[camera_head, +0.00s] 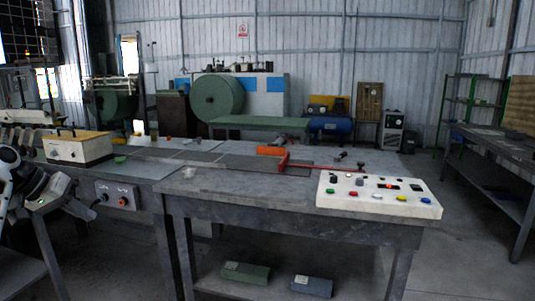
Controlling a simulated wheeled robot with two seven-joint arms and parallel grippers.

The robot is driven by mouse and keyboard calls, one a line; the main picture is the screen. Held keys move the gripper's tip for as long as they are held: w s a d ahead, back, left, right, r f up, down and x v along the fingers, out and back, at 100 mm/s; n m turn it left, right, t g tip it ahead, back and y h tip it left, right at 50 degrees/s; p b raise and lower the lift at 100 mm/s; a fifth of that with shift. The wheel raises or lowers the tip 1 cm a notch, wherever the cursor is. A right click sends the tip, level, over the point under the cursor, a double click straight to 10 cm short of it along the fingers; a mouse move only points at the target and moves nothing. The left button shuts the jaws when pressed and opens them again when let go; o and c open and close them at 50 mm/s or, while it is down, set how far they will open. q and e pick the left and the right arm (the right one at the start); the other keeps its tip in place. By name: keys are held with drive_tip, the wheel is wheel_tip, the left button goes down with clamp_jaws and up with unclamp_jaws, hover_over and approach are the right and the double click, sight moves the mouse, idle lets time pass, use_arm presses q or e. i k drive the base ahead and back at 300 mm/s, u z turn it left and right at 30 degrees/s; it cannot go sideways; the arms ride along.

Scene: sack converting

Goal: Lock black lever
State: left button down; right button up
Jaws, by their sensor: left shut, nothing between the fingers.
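I cannot tell for sure which part is the black lever. A small dark knob (342,155) and a second dark piece (361,166) stand near the red bar on the metal table. The cream control panel (345,203) at the table's front right carries several coloured buttons and dark switches. My left gripper (84,208) is low at the left edge, shut and empty, in front of a small grey switch box (118,195) and apart from the control panel. Its fingertips are dark and hard to make out. My right gripper is not in view.
The metal table (240,190) has a red bar (310,168) with an orange block (271,151) across it. A cream box with a wooden lid (78,148) stands at the left. Green (245,272) and blue-grey (312,285) boxes lie on the lower shelf. Floor at the right is clear.

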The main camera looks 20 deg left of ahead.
sight(337, 159)
drive_tip(key=u, duration=0.35)
drive_tip(key=i, duration=1.7)
drive_tip(key=z, duration=1.25)
drive_tip(key=i, duration=0.55)
drive_tip(key=z, duration=0.45)
